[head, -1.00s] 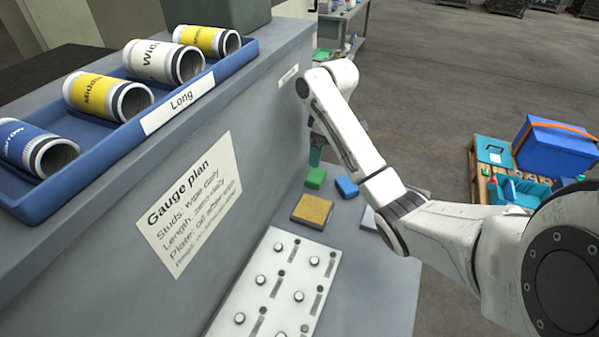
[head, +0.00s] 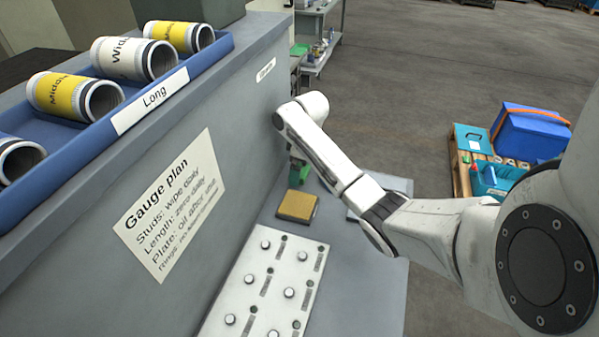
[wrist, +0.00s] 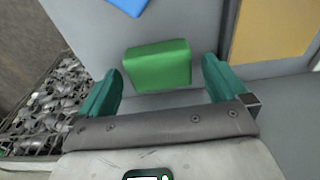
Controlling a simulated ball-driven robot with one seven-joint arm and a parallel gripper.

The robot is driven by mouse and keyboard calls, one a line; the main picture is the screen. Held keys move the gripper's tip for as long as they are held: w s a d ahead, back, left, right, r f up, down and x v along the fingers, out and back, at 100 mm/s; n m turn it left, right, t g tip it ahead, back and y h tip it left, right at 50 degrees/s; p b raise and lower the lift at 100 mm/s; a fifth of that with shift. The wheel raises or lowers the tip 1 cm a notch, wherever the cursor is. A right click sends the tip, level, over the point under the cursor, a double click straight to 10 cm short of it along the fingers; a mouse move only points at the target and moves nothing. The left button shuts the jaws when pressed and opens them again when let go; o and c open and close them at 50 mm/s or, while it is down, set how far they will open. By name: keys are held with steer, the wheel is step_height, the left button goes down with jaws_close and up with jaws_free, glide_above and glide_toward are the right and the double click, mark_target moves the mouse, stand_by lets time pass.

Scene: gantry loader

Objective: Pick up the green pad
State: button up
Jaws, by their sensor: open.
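The green pad (wrist: 158,66) is a small block lying on the grey bench surface in the wrist view. My gripper (wrist: 162,84) has its two teal fingers spread, one to the left of the pad and one to the right, with the pad between and slightly beyond the fingertips. I see no contact with the pad. In the head view the end of my gripper shows as a small green-teal patch (head: 300,172), largely behind my arm, and I cannot clearly separate the pad from it there.
A yellow-brown pad (head: 297,206) lies nearby, and a blue block (wrist: 128,5) lies beyond the green pad. A white studded plate (head: 262,285) is on the bench. The raised grey wall with the Gauge plan sign (head: 172,200) stands left. A blue tray (head: 150,107) holds labelled cylinders.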

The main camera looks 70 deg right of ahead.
steer(key=shift+f, duration=0.1)
steer(key=c, duration=1)
steer(key=shift+c, duration=0.3)
